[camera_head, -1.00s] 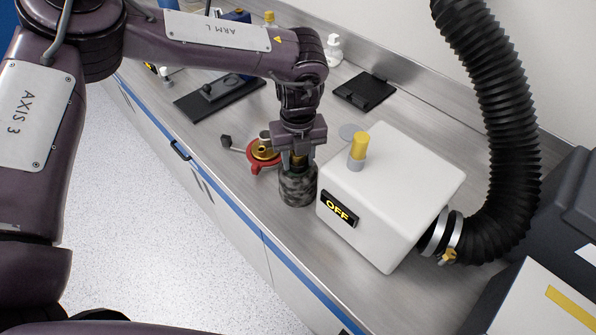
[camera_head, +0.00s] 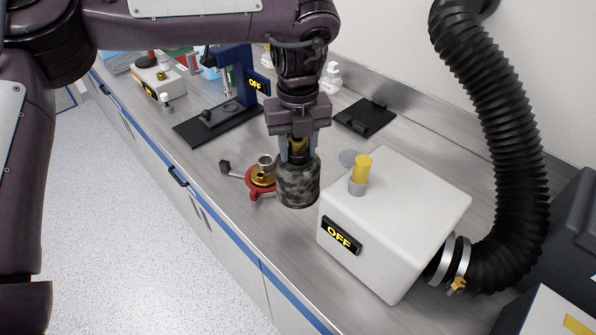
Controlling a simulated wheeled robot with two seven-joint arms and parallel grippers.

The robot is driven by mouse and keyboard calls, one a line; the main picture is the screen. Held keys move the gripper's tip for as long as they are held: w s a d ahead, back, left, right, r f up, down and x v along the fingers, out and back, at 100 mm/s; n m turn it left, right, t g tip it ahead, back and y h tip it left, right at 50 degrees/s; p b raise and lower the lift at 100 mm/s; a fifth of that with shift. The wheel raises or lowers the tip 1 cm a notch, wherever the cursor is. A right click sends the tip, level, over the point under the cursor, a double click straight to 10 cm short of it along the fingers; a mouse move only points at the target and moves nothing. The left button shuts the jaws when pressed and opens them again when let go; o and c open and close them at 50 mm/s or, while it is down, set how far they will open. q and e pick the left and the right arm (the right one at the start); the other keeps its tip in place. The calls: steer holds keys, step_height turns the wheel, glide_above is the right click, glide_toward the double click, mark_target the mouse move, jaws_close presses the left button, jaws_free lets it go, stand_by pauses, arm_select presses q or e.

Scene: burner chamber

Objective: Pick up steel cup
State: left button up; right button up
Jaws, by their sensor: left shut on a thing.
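The steel cup (camera_head: 298,185) is a dark, mottled grey cylinder, upright in the middle of the head view. My left gripper (camera_head: 298,150) points down and is shut on the cup at its upper part. The cup appears raised above the bench top, left of the white box. The inside of the cup is mostly hidden by the fingers. My right gripper does not show.
A white box (camera_head: 400,215) with a yellow knob and an OFF sign stands close on the right, joined to a black hose (camera_head: 490,130). A red and brass burner (camera_head: 262,178) stands just left of the cup. A blue stand (camera_head: 236,75) is farther back.

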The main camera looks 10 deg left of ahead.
arm_select(q)
step_height(320, 180, up, 8)
step_height(320, 180, up, 22)
steer(key=p, duration=1.4)
steer(key=shift+f, duration=0.15)
steer(key=shift+s+f, duration=0.1)
steer(key=shift+f, duration=0.05)
